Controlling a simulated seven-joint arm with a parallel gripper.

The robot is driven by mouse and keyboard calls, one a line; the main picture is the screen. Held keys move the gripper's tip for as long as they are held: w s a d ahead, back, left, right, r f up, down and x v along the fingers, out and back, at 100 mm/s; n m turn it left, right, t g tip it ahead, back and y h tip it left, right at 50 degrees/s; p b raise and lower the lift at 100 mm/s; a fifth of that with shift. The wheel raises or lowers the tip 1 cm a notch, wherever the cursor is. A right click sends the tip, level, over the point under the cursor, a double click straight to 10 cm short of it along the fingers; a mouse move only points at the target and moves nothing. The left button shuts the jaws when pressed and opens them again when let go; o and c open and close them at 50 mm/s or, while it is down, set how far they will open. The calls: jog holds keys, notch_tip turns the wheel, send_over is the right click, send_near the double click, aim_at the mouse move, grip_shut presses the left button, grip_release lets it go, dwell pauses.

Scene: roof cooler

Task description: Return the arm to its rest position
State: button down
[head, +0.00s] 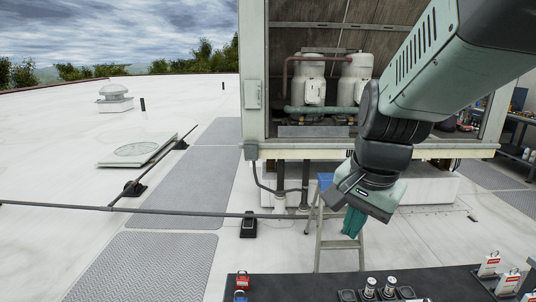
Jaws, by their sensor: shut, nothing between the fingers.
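My arm reaches in from the upper right, bent downward at the wrist. My gripper (368,198) is at its lower end, in front of the cooler unit and above the near dark bench. It is shut and holds nothing. Its fingertips are hard to make out from this angle. A teal cloth-like thing (353,223) shows just below it, by the stepladder; I cannot tell whether they touch.
The open cooler cabinet (253,60) holds white tanks (309,82). A stepladder (318,243) stands before it. The dark bench (300,287) bears red and blue padlocks, small cylinders (370,287) and tags (489,264). A rail (180,209) crosses the roof. The left roof is mostly clear.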

jog(key=s+a+r+n+t, duration=0.1)
jog(key=s+a+r+n, duration=0.1)
jog(key=s, duration=0.5)
jog(key=s+a+r+n+t, duration=0.1)
jog(key=s+r+n, duration=0.3)
jog(key=s+n, duration=0.3)
jog(key=shift+a+r+t, duration=0.15)
jog(key=shift+a+t, duration=0.15)
jog(key=shift+a, duration=0.1)
